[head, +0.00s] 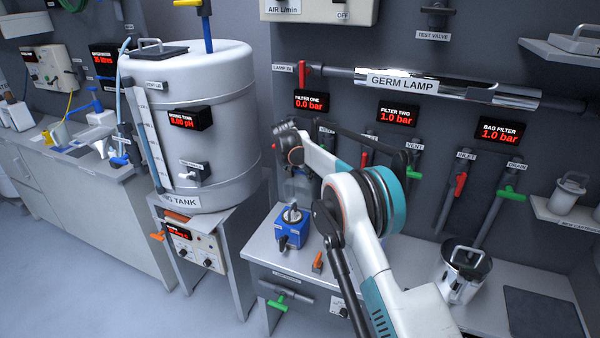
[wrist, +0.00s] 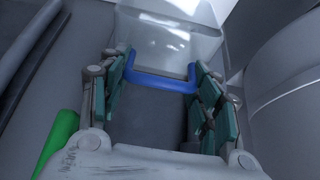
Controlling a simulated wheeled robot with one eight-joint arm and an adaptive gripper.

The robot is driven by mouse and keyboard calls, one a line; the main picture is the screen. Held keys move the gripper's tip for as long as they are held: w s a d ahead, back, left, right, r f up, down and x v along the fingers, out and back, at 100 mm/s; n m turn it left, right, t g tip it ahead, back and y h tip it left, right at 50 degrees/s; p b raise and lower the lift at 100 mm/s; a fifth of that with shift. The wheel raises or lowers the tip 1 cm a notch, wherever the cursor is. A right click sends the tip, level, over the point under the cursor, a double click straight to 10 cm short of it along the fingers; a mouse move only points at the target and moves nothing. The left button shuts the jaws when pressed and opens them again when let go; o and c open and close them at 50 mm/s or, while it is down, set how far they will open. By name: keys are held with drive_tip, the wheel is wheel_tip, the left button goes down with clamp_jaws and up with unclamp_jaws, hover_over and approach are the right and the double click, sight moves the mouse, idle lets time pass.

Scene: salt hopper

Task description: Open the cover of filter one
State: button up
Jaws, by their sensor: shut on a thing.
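The filter one display (head: 311,102) reads 0.0 bar on the back wall. Below it, in the head view, a clear housing (head: 297,187) shows partly behind my arm. In the wrist view a blue U-shaped handle (wrist: 160,84) lies across a clear, see-through cover (wrist: 168,42). My gripper (wrist: 160,92) has its teal finger pads on either side of this handle, shut on it, with the fingers held wide apart by its width. In the head view my arm hides most of the gripper and the handle. I cannot tell whether the cover is raised.
A blue device (head: 292,228) and an orange-handled item (head: 317,262) stand on the bench near the housing. A large white tank (head: 205,125) is at left. A steel pot (head: 462,272) stands at right. Pipes and a red valve handle (head: 460,185) line the wall.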

drive_tip(key=shift+w+d+f, duration=0.1)
drive_tip(key=shift+w+d, duration=0.1)
drive_tip(key=shift+w, duration=0.25)
drive_tip(key=o, duration=1.5)
